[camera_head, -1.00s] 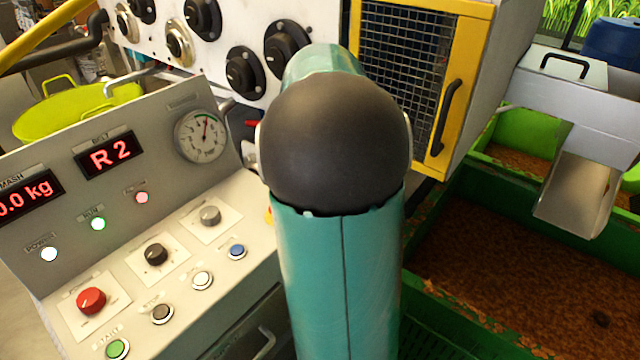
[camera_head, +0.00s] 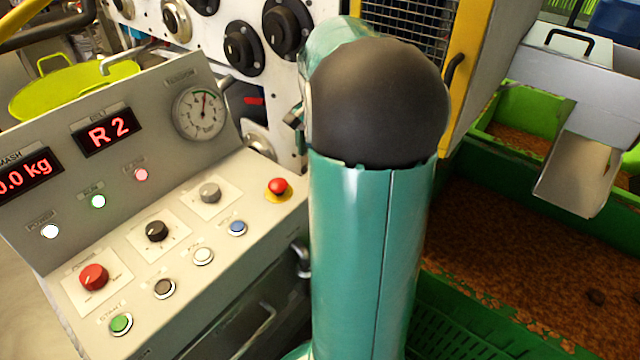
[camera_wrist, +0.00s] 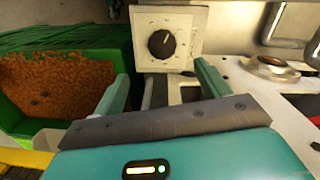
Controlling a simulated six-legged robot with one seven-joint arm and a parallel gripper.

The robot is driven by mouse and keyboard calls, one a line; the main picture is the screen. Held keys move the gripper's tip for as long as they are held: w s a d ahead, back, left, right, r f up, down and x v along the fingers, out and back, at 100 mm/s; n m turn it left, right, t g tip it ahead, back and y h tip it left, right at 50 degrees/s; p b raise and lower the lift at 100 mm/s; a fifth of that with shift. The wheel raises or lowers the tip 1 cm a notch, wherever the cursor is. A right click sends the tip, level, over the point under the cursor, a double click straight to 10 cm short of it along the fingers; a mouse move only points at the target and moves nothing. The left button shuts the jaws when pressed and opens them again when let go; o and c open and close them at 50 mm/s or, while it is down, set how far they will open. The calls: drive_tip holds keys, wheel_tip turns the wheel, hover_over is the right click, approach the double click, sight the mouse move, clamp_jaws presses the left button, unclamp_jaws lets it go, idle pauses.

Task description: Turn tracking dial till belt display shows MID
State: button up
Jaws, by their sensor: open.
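The belt display (camera_head: 107,132) on the grey console reads "R 2" in red in the head view. In the wrist view, a round black dial (camera_wrist: 162,43) with a pale pointer mark sits on a square white plate with a scale. Its label is too small to read, so I cannot confirm that it is the tracking dial. My gripper (camera_wrist: 161,71) is open and empty, and the dial appears beyond the gap between its teal fingers. The fingers look apart from the dial. In the head view my own arm hides the gripper.
The console has a red knob (camera_head: 94,277), a black knob (camera_head: 156,231), a grey knob (camera_head: 210,192) and a red mushroom button (camera_head: 277,186). A yellow-framed mesh door (camera_head: 408,27) stands behind my arm. A green crate (camera_head: 500,255) of brown pulp lies at right.

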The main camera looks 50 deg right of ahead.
wheel_tip(320, 180, down, 12)
drive_tip(key=n, duration=1)
drive_tip(key=shift+s+t, duration=0.1)
drive_tip(key=shift+t, duration=0.2)
drive_tip(key=shift+r, duration=0.1)
drive_tip(key=c, duration=1)
